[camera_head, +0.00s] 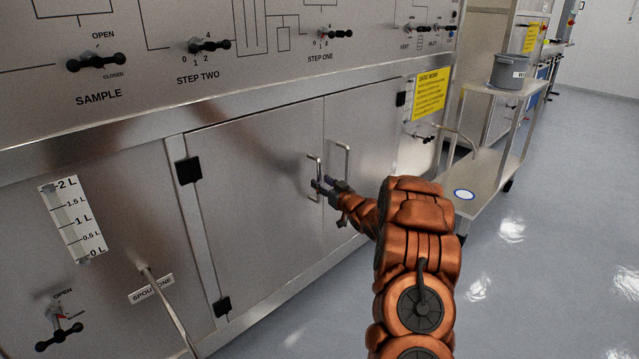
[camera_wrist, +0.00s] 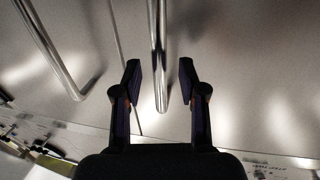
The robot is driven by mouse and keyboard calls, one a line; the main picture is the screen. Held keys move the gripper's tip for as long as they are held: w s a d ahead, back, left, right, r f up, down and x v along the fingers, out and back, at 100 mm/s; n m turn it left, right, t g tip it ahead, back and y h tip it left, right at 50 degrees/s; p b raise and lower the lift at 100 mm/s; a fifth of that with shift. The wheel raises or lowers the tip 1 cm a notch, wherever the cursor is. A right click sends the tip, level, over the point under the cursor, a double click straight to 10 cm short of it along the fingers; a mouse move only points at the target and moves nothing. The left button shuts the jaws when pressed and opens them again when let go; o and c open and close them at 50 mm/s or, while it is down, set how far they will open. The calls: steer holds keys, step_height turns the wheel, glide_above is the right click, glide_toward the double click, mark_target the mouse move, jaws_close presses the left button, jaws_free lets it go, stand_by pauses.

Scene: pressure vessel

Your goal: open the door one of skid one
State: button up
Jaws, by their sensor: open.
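The skid front has two closed grey metal doors, a left door (camera_head: 255,205) and a right door (camera_head: 360,130); I see no number on either. The left door's handle (camera_head: 314,180) is a vertical metal bar near the seam. The right door's handle (camera_head: 343,160) stands just beyond it. My gripper (camera_head: 325,187) is at the left door's handle. In the wrist view my gripper (camera_wrist: 160,74) is open, with the left door's handle (camera_wrist: 157,30) between its fingers and a gap on both sides. The right door's handle (camera_wrist: 48,48) shows at the left there.
Black hinges (camera_head: 188,170) line the left door's left edge. A spout rod (camera_head: 165,305) sticks out at lower left. Valve levers (camera_head: 96,62) sit on the panel above. A cart (camera_head: 480,172) with a grey pot (camera_head: 510,72) stands at right. The floor (camera_head: 540,270) at right is clear.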

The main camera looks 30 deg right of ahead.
steer(key=shift+w+r, duration=0.1)
steer(key=shift+w, duration=1.1)
steer(key=shift+c, duration=0.3)
jaws_close()
